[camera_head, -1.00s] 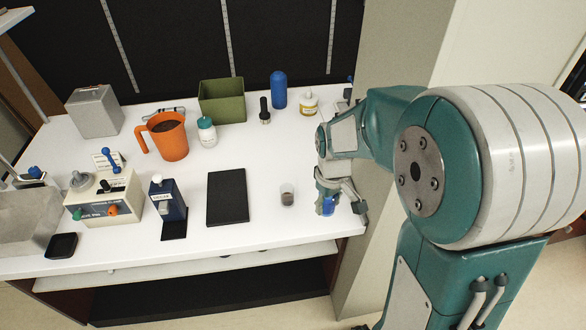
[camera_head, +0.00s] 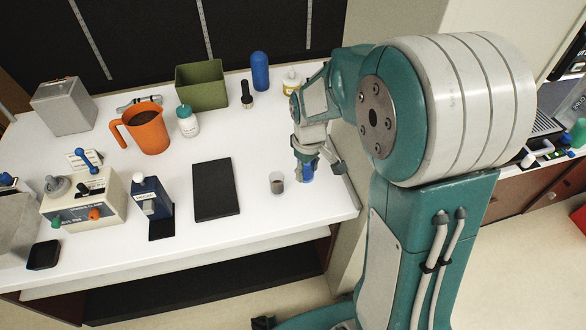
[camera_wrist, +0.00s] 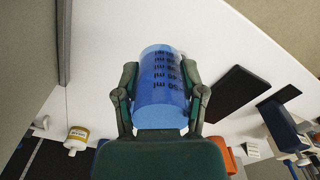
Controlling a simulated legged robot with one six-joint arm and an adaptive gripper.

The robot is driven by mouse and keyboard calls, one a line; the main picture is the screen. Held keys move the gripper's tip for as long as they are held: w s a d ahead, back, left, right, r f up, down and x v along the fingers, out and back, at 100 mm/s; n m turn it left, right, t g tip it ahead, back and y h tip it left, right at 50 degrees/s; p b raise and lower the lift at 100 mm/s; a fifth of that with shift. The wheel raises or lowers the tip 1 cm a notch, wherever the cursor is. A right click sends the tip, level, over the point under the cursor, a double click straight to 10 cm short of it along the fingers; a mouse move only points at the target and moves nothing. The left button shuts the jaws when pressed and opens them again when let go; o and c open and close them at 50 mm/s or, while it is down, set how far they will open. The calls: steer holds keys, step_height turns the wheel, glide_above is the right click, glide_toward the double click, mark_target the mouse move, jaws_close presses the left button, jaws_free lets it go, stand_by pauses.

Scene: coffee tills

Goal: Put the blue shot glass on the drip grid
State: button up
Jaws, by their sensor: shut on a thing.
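The blue shot glass (camera_wrist: 160,95) with dark printed markings sits between the two fingers of my gripper (camera_wrist: 159,72) in the wrist view. My gripper is shut on its sides. In the head view, the blue shot glass (camera_head: 307,173) shows only partly below my gripper (camera_head: 305,170), over the right end of the white counter. I cannot tell how far it is above the surface. A slatted grey grid (camera_head: 545,122), which looks like the drip grid, shows at the right edge, on another counter. My arm hides part of that counter.
A small glass with dark contents (camera_head: 277,183) stands just left of my gripper. Small items (camera_head: 553,153) lie in front of the grid.

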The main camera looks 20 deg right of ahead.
glide_above(294, 176)
steer(key=f, duration=0.7)
steer(key=shift+s+f, duration=0.15)
steer(key=shift+s, duration=0.1)
steer(key=shift+w+f, duration=0.15)
steer(key=shift+f, duration=1.65)
steer(key=o, duration=1.2)
steer(key=shift+f, duration=0.1)
steer(key=shift+c, duration=0.2)
